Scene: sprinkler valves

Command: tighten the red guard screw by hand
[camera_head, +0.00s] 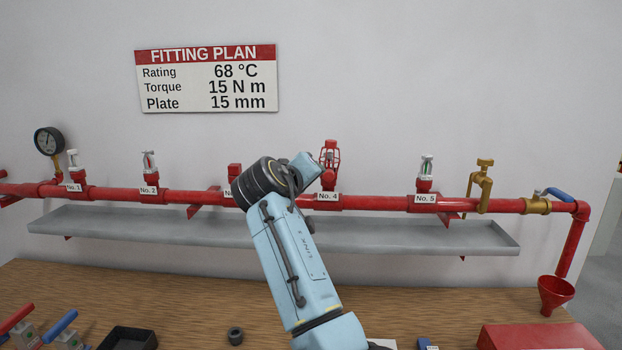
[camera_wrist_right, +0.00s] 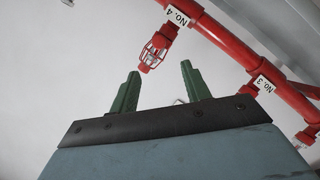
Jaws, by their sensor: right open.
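The red cage-like guard (camera_head: 330,155) stands upright on the No. 4 outlet of the red pipe in the head view. In the right wrist view the guard (camera_wrist_right: 154,51) appears upside down, and its small red screw end (camera_wrist_right: 145,68) points toward my right gripper. My right gripper (camera_wrist_right: 159,70) is open, with its two green fingers apart and nothing between them. The guard's end appears close to the line between the fingertips, but I cannot tell the depth. In the head view my right arm hides the gripper's fingers. My left gripper is in neither view.
The red pipe (camera_head: 380,201) runs along the wall with several labelled outlets. A grey trough (camera_head: 120,228) lies below it. A brass clamp (camera_head: 483,185) and a blue-handled valve (camera_head: 537,205) are at the right. A red funnel (camera_head: 555,292) hangs over the wooden table (camera_head: 200,290).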

